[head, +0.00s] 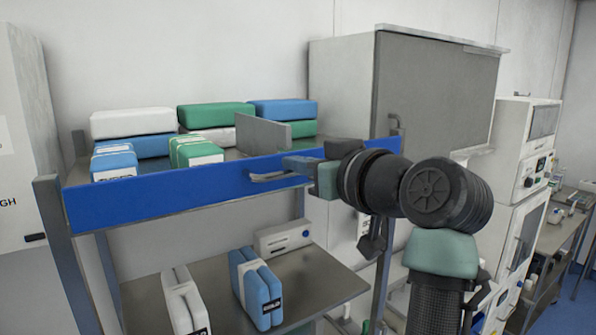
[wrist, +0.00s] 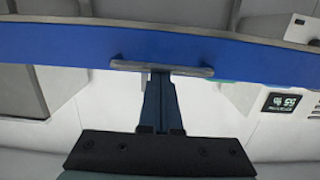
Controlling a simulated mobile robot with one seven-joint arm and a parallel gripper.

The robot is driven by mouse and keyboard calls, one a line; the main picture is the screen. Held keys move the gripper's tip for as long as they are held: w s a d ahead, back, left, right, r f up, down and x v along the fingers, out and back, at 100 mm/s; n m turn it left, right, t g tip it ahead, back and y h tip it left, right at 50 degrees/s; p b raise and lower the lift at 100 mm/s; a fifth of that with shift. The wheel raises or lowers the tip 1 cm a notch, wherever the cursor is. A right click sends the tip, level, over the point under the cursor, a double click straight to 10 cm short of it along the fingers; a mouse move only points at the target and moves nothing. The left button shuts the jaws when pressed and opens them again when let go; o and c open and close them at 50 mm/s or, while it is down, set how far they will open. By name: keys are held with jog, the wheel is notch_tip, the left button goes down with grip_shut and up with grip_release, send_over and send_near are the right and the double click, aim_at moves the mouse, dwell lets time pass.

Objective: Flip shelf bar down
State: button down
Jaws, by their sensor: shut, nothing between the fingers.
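The blue shelf bar (head: 180,193) stands upright along the front edge of the upper shelf (head: 225,157) in the head view. It crosses the wrist view from side to side as a blue band (wrist: 70,48). A grey handle (head: 272,177) sits on the bar's face, and it also shows in the wrist view (wrist: 135,66). My gripper (head: 290,163) is at the bar, just above the handle's right part in the head view. In the wrist view its fingers (wrist: 160,76) are together, with their tips at the handle's middle. I cannot tell whether they touch the handle.
White, green and blue packs (head: 215,115) lie on the upper shelf around a grey divider (head: 263,133). The lower shelf (head: 220,290) holds blue and white packs (head: 255,288). A grey cabinet (head: 435,90) stands behind my arm, with white equipment (head: 520,150) on the right.

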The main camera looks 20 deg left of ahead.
jog(key=shift+f+y+b, duration=0.25)
jog(key=shift+y+b, duration=0.05)
jog(key=shift+b, duration=0.15)
